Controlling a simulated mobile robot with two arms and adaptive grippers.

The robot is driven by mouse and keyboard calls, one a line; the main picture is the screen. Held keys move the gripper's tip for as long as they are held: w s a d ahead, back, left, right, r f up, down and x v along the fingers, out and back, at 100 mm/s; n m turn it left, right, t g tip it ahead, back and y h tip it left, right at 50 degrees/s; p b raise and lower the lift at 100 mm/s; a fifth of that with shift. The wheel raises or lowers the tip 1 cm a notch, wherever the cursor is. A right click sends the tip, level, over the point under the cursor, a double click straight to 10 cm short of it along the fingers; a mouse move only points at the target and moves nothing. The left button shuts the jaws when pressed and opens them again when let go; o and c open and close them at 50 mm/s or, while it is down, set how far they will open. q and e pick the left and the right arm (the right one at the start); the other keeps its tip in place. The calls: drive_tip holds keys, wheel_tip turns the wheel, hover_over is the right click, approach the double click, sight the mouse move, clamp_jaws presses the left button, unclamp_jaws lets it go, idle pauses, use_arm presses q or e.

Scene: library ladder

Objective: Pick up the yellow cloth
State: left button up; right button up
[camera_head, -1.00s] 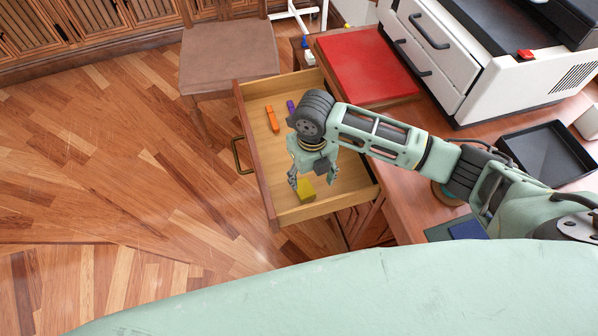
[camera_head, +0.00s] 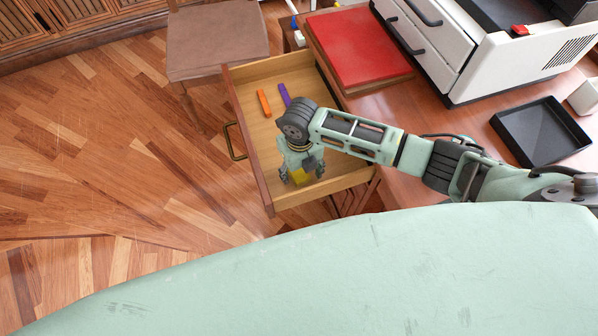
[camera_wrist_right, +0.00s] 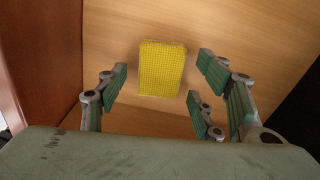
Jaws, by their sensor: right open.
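The yellow cloth (camera_wrist_right: 162,68) is a small folded block with a woven texture. It lies on the wooden floor of the open drawer, near the drawer's front corner. In the head view the yellow cloth (camera_head: 299,176) is partly hidden by my right gripper (camera_head: 302,175). My right gripper reaches down into the drawer over the cloth. In the right wrist view its green-padded fingers (camera_wrist_right: 160,95) are open, spread to the left and right of the cloth, with gaps on both sides. My left gripper is not in view.
The open drawer (camera_head: 247,127) also holds an orange block (camera_head: 264,103) and a purple block (camera_head: 284,95) farther back. Its wooden walls stand close around my gripper. A red book (camera_head: 360,47), a black tray (camera_head: 541,132) and a white machine (camera_head: 480,60) sit on the desk.

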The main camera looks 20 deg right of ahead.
sight(299, 173)
drive_tip(key=c, duration=1.2)
drive_tip(key=shift+o, duration=0.2)
drive_tip(key=shift+r, duration=0.1)
wheel_tip(299, 173, up, 10)
